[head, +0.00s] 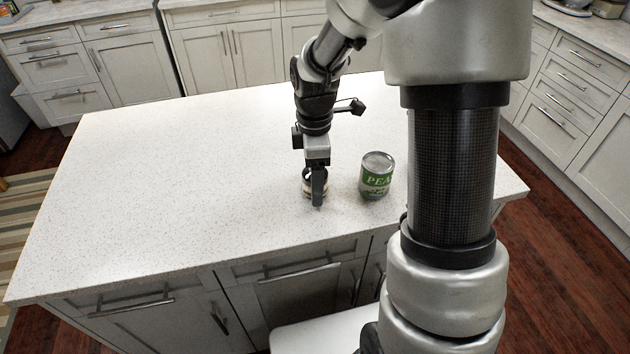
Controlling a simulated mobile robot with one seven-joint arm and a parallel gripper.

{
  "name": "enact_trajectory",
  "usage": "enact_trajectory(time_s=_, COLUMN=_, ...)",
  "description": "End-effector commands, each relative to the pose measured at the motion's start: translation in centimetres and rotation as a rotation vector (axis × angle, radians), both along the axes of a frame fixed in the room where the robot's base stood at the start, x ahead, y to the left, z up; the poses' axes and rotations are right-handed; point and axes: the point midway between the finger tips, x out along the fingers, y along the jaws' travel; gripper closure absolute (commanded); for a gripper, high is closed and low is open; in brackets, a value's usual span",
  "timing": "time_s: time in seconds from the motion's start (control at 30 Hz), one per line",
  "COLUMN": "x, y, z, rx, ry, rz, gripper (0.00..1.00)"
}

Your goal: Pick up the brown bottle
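My gripper (317,190) points straight down over the white island counter, near its front edge. One dark finger shows in front of a small round object (307,187) with pale and brownish bands, which stands at counter height. This object may be the brown bottle, but the finger and the gripper body hide most of it. The gripper is at the object with its fingertips low, close to the counter. I cannot tell whether the fingers are closed on it or only around it. No other brown bottle is in view.
A green-labelled can of peas (376,177) stands upright on the counter (170,190), a short way right of my gripper. The counter's left side is bare. My arm column blocks part of the right side. Cabinets (225,50) line the back.

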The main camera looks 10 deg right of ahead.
Motion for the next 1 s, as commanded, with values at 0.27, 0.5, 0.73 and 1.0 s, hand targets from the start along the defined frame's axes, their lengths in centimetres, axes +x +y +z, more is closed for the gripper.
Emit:
enact_trajectory(time_s=0.27, x=0.0, y=0.0, z=-0.4, rx=0.000, ry=-0.001, rz=0.000, gripper=0.32)
enact_trajectory(time_s=0.5, x=0.0, y=0.0, z=-0.3, rx=0.000, ry=-0.001, rz=0.000, gripper=0.71)
enact_trajectory(time_s=0.73, x=0.1, y=0.0, z=-0.3, rx=0.001, ry=-0.002, rz=0.000, gripper=0.80)
enact_trajectory(time_s=1.0, x=0.2, y=0.0, z=3.0, rx=0.001, ry=-0.008, rz=-0.001, gripper=0.80)
